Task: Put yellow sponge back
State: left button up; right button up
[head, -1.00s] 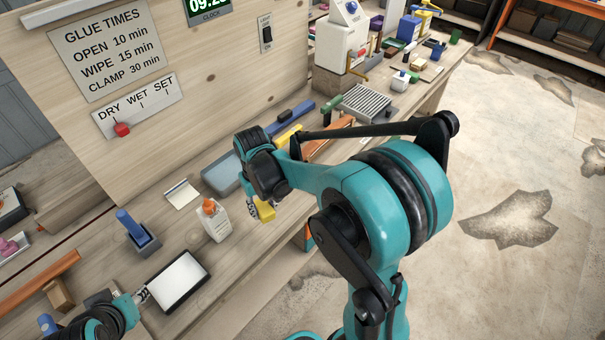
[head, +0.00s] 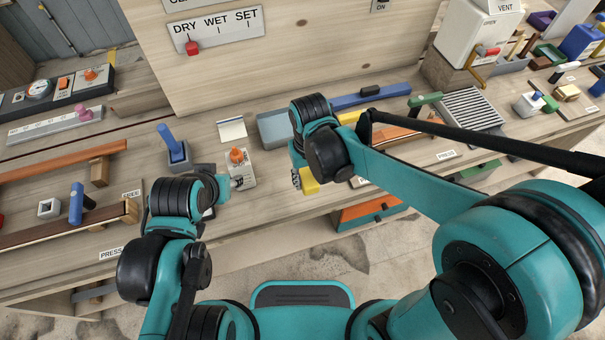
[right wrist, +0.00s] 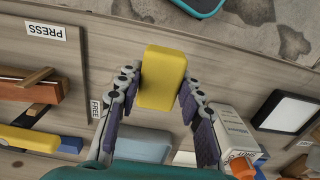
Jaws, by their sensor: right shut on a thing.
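The yellow sponge (head: 309,181) is a small block in my right gripper (head: 301,179), at the bench's front edge. In the right wrist view the sponge (right wrist: 162,78) lies between the two fingers of the right gripper (right wrist: 160,88). Whether it touches the bench is unclear. My left gripper (head: 237,183) is beside the white glue bottle (head: 243,172) with the orange cap; its finger gap is too small to read. A grey-blue tray (head: 273,130) lies behind the right gripper. The right wrist view also shows the tray (right wrist: 140,149).
Another yellow piece (right wrist: 28,138) lies beside a blue bar; the blue bar (head: 372,99) stretches along the back. A slatted grey rack (head: 470,110) stands right. A white card (head: 232,129) lies behind the bottle.

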jog(key=w+f, duration=0.1)
jog(key=w, duration=0.1)
jog(key=w+a+f+b, duration=0.1)
jog(key=w+f, duration=0.1)
jog(key=w+f+b, duration=0.1)
jog(key=w, duration=0.2)
jog(key=shift+a+f, duration=0.2)
jog(key=shift+f, duration=0.05)
jog(key=shift+w+f+b, duration=0.1)
jog(key=shift+f+b, duration=0.85)
jog(key=shift+f, duration=1.05)
jog(key=o, duration=1.1)
jog(key=shift+f, duration=0.15)
